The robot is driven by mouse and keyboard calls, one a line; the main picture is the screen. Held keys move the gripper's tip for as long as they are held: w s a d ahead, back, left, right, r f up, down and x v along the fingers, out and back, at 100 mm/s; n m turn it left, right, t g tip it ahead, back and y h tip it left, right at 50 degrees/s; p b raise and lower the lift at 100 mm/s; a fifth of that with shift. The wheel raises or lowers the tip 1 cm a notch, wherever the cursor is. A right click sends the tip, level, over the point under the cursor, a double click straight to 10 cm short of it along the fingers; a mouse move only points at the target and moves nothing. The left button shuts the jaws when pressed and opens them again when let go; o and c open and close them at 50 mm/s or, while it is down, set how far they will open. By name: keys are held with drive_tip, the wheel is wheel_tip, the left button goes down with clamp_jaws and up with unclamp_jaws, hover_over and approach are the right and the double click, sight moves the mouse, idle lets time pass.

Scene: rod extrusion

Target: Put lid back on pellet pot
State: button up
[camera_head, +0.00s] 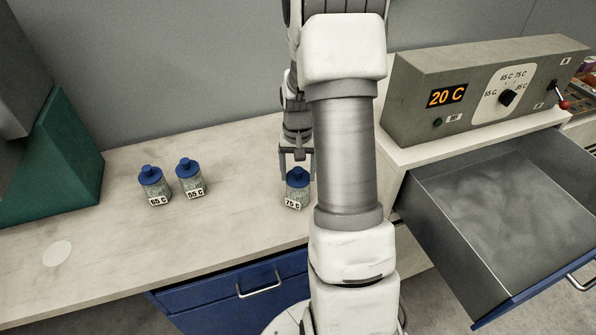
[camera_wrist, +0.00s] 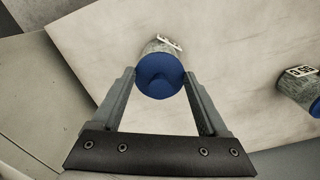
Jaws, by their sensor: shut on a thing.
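The pellet pot labelled 75 C (camera_head: 296,197) stands upright on the bench, partly beside my arm in the head view. Its blue lid (camera_head: 297,176) is at the pot's mouth; I cannot tell whether it is fully seated. My gripper (camera_head: 297,157) points down from above and is shut on this lid. In the wrist view the lid (camera_wrist: 160,76) sits between the two fingertips, and the pot (camera_wrist: 158,46) shows beyond it with its label. The lid hides the pot's mouth.
Two more blue-lidded pots, 65 C (camera_head: 154,190) and 55 C (camera_head: 190,182), stand to the left. A control box (camera_head: 470,95) reading 20 C is at the right, above an open metal drawer (camera_head: 430,205). A pale disc mark (camera_head: 57,253) lies on the bench's left, which is otherwise clear.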

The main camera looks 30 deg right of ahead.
idle(0.3)
drive_tip(key=o, duration=1.2)
drive_tip(key=shift+r, duration=0.1)
drive_tip(key=shift+r+p, duration=2.5)
drive_tip(key=shift+r, duration=0.95)
clamp_jaws()
drive_tip(key=shift+f, duration=0.15)
